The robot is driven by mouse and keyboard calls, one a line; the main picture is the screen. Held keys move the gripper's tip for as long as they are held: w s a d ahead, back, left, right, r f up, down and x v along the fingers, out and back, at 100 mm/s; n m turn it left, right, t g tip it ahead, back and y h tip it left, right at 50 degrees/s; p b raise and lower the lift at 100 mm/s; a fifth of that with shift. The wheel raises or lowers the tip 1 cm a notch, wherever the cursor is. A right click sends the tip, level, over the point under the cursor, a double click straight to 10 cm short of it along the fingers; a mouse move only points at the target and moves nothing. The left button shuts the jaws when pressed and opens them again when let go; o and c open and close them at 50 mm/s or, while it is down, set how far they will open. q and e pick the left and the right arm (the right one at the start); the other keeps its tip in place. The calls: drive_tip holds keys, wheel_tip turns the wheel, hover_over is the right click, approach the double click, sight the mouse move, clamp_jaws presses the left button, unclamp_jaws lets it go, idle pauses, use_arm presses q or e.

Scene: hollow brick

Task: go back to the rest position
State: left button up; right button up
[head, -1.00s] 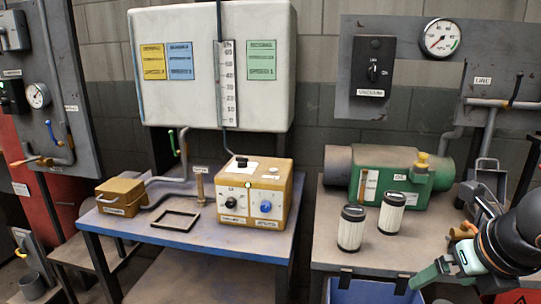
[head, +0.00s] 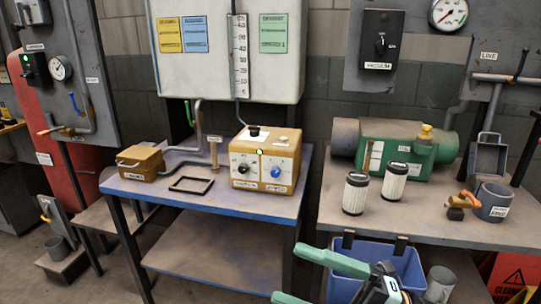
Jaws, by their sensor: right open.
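My right gripper (head: 289,274) is at the bottom of the head view, a little right of the middle. Its two green fingers point left and are spread apart, with nothing between them. It is in front of the gap between the two tables and overlaps the blue bin (head: 408,262). My left gripper is not in view.
The right table (head: 450,228) bears a green pump (head: 395,150), two white filter cartridges (head: 355,193) and a grey cup (head: 492,201) beside a brass valve (head: 460,203). The left table (head: 225,208) bears a yellow control box (head: 265,165), a black frame (head: 191,185) and a small yellow box (head: 140,163).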

drive_tip(key=w+d+f+m+t+h, duration=0.35)
drive_tip(key=f+m+t+h, duration=0.3)
drive_tip(key=f+m, duration=0.4)
drive_tip(key=w+d+f+m+t+h, duration=0.3)
drive_tip(key=d+f+m+t+h, duration=0.4)
drive_tip(key=m, duration=0.6)
drive_tip(key=s+a+f+m+g+h, duration=0.1)
drive_tip(key=s+f+m+g+h, duration=0.15)
drive_tip(key=s+f+g, duration=0.6)
drive_tip(key=s+a+f+m+g+h, duration=0.1)
drive_tip(key=s+f+m+h, duration=0.15)
drive_tip(key=s+f, duration=0.7)
use_arm(q)
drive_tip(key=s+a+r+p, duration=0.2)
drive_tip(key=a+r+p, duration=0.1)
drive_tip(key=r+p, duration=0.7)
drive_tip(key=p, duration=0.4)
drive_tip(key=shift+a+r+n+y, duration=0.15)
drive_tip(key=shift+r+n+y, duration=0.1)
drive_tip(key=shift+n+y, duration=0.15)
use_arm(e)
drive_tip(key=w+d+r+m, duration=0.1)
drive_tip(key=w+d+r, duration=0.1)
drive_tip(key=r, duration=0.5)
drive_tip(key=shift+w+d+r+t, duration=0.3)
drive_tip(key=shift+w+d+r, duration=0.1)
drive_tip(key=shift+d, duration=0.5)
